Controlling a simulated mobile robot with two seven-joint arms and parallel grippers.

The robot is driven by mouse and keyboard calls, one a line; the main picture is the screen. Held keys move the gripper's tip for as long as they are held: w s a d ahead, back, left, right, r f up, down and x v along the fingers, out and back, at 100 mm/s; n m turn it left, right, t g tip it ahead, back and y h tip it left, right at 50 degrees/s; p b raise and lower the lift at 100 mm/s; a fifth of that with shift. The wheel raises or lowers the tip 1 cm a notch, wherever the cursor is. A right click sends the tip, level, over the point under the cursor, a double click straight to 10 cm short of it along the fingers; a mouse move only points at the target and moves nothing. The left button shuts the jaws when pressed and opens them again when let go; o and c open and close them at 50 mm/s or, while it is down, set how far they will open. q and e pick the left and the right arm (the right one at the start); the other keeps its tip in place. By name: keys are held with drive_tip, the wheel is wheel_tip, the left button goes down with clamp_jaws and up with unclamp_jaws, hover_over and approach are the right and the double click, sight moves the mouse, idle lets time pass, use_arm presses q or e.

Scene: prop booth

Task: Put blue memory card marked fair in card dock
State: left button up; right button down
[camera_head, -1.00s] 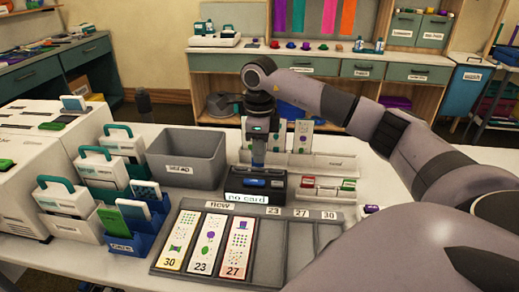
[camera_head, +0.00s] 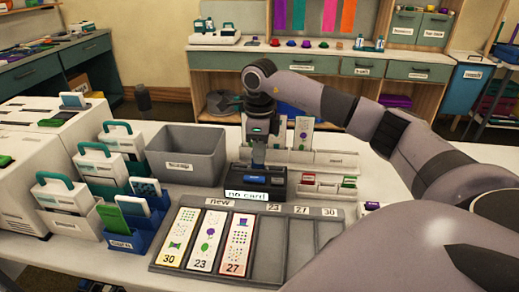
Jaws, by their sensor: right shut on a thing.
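My right gripper (camera_head: 258,164) points straight down just above and behind the dock's top. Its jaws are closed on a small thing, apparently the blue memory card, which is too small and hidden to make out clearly. The word "fair" cannot be read. Blue patches show on the dock's top beside the fingertips, and I cannot tell whether the card touches the dock. My left gripper is not in view.
A small rack (camera_head: 328,187) of red, white and green cards stands right of the dock. A grey bin (camera_head: 190,140) stands behind left. A slotted grey tray (camera_head: 297,250) with numbered cards lies in front. Green-handled cases and white machines (camera_head: 22,160) fill the left side.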

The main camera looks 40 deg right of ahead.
drive_tip(key=shift+f+b, duration=0.35)
drive_tip(key=shift+f, duration=0.5)
drive_tip(key=c, duration=1.1)
unclamp_jaws()
wheel_tip(320, 180, up, 7)
drive_tip(key=shift+r, duration=0.1)
